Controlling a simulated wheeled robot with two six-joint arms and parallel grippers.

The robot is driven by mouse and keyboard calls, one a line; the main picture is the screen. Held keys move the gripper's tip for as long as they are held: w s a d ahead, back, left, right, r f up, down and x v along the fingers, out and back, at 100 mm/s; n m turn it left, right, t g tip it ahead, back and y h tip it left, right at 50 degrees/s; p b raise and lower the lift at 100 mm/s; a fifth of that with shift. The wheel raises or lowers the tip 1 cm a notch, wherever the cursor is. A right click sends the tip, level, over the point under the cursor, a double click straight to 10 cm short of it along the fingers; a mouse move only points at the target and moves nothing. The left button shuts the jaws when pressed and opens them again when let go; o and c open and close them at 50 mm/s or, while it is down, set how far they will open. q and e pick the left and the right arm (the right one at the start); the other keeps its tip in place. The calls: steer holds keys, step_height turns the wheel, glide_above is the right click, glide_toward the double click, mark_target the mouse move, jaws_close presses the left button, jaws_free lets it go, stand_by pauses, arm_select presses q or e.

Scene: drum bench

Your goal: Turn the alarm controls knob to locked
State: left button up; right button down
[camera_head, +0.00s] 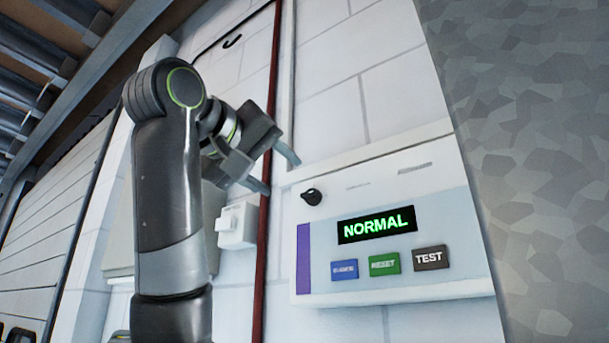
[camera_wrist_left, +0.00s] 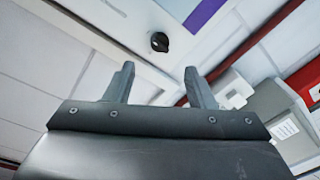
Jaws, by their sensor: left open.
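The alarm panel (camera_head: 322,231) is a white box on the wall with a green NORMAL display (camera_head: 377,225). Its black round knob (camera_head: 312,197) sits at the panel's upper left. The knob also shows in the left wrist view (camera_wrist_left: 159,42), beyond the fingertips. My left gripper (camera_head: 283,174) is open and empty, just left of the knob and apart from it. Its two fingers also show in the left wrist view (camera_wrist_left: 159,80), with a clear gap between them. The knob's pointer and any position labels are too small to read. My right gripper is not in view.
Blue, green RESET (camera_head: 384,264) and dark TEST (camera_head: 431,258) buttons sit below the display. A red vertical pipe (camera_head: 264,240) and a white switch box (camera_head: 237,226) are left of the panel. A grey patterned surface (camera_head: 545,150) stands at the right.

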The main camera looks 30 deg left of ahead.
mark_target(307, 193)
arm_select(q)
steer(key=w+p, duration=0.1)
steer(key=w, duration=0.2)
steer(key=w+p, duration=0.2)
steer(key=w, duration=0.1)
steer(key=w+p, duration=0.1)
steer(key=w, duration=0.2)
steer(key=shift+w+d, duration=0.1)
steer(key=shift+d, duration=0.15)
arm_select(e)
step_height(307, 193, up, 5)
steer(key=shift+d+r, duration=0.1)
